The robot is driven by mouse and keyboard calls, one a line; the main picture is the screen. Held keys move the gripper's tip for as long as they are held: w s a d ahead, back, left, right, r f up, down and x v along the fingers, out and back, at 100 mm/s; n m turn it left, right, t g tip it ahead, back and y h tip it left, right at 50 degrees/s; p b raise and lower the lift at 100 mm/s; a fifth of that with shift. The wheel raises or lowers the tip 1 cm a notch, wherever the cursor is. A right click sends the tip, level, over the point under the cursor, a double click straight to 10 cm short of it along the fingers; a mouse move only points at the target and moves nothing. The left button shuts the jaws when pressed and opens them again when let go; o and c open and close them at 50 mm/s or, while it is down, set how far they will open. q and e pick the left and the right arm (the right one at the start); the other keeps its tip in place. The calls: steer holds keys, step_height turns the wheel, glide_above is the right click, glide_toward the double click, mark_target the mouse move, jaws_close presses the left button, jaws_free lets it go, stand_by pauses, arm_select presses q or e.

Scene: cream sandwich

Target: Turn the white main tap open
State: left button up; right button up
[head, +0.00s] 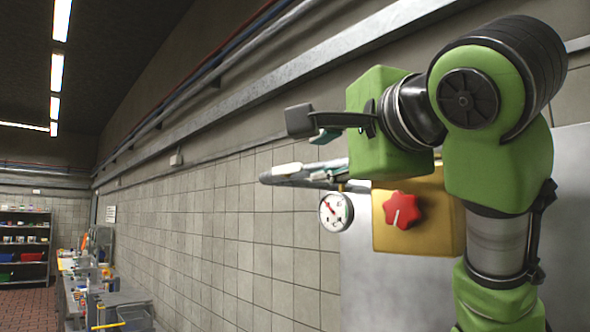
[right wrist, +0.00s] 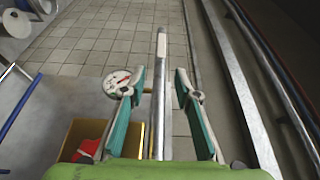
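A pale grey bar with a white end (right wrist: 161,45) runs lengthwise between my right gripper's fingers in the right wrist view. It looks like the tap's lever, though its valve body is hidden. My right gripper (right wrist: 161,90) is open, with one teal-padded finger on each side of the bar and a gap on both sides. In the head view my right gripper (head: 303,146) is up against the tiled wall, above the gauge; the bar is hard to tell from the lower finger there. My left gripper is not in view.
A round pressure gauge (head: 336,211) sits just below the gripper. A yellow box (head: 440,232) with a red star knob (head: 402,210) is to its right, on a grey panel (head: 375,290). Pipes and a ledge run along the wall above. A cluttered bench (head: 130,297) stands far left.

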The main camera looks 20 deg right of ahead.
steer(key=p, duration=0.6)
glide_toward(295, 167)
steer(key=w, duration=0.2)
steer(key=w+p, duration=0.1)
steer(key=w, duration=0.1)
steer(key=w+p, duration=0.2)
steer(key=w, duration=0.1)
steer(key=w+d+p, duration=0.1)
steer(key=w, duration=0.2)
steer(key=shift+w+p, duration=0.1)
steer(key=shift+p, duration=0.25)
steer(key=shift+w+a, duration=0.25)
steer(key=shift+w, duration=0.05)
steer(key=shift+c, duration=0.3)
steer(key=shift+d+f, duration=0.1)
steer(key=shift+d, duration=0.05)
jaws_close()
